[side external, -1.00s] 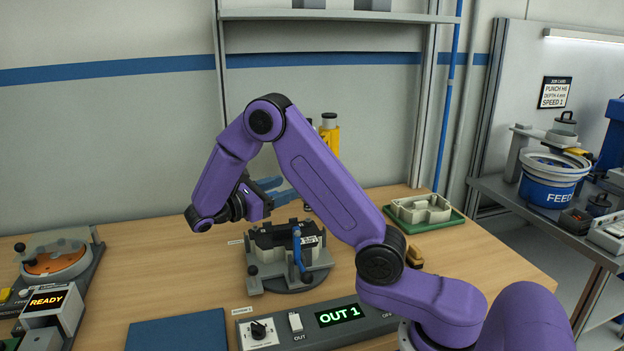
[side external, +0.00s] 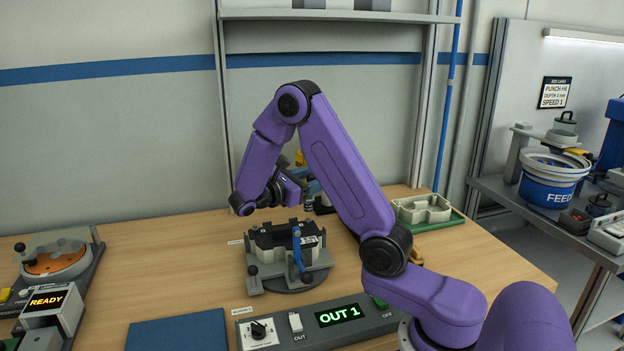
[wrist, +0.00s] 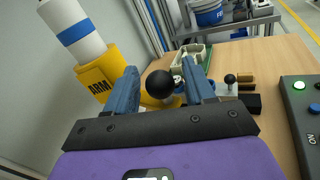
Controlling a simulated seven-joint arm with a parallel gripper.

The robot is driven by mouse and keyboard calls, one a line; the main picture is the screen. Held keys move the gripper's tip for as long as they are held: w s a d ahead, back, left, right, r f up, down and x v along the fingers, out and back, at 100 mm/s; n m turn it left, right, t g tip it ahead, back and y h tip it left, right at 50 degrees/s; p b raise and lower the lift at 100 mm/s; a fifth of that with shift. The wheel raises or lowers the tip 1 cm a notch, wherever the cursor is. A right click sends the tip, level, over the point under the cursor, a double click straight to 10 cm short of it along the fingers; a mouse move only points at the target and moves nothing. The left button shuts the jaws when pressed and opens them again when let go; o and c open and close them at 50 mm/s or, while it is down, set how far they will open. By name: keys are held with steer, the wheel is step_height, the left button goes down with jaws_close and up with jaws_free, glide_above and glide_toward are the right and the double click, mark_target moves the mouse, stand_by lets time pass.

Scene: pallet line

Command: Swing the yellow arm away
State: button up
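The yellow arm's post (wrist: 100,75) stands at the left of the wrist view. It is marked ARM and carries a white cylinder with a blue band. A black ball knob (wrist: 160,84) shows between my blue fingers, with yellow parts (wrist: 172,101) just behind it. My gripper (wrist: 159,68) is open, with a small gap on each side of the knob; I cannot tell whether the knob is level with the fingertips. In the side view a little yellow (side external: 300,158) shows behind my arm, which hides most of the yellow arm and my fingertips.
A dark fixture with a blue lever (side external: 298,252) stands mid-table. A pale tray on a green base (side external: 422,211) is at the back right.

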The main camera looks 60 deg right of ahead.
jaws_close()
steer(key=s+d+n+t+h, duration=0.1)
steer(key=s+d+n+t, duration=0.1)
steer(key=s, duration=0.5)
steer(key=shift+s+d+n+t, duration=0.2)
steer(key=shift+d+n+t, duration=0.1)
steer(key=shift+d+t, duration=0.55)
steer(key=shift+a, duration=0.1)
steer(key=shift+o, duration=0.6)
jaws_free()
steer(key=w+a, duration=0.2)
steer(key=a, duration=1.5)
steer(key=shift+w+a, duration=0.15)
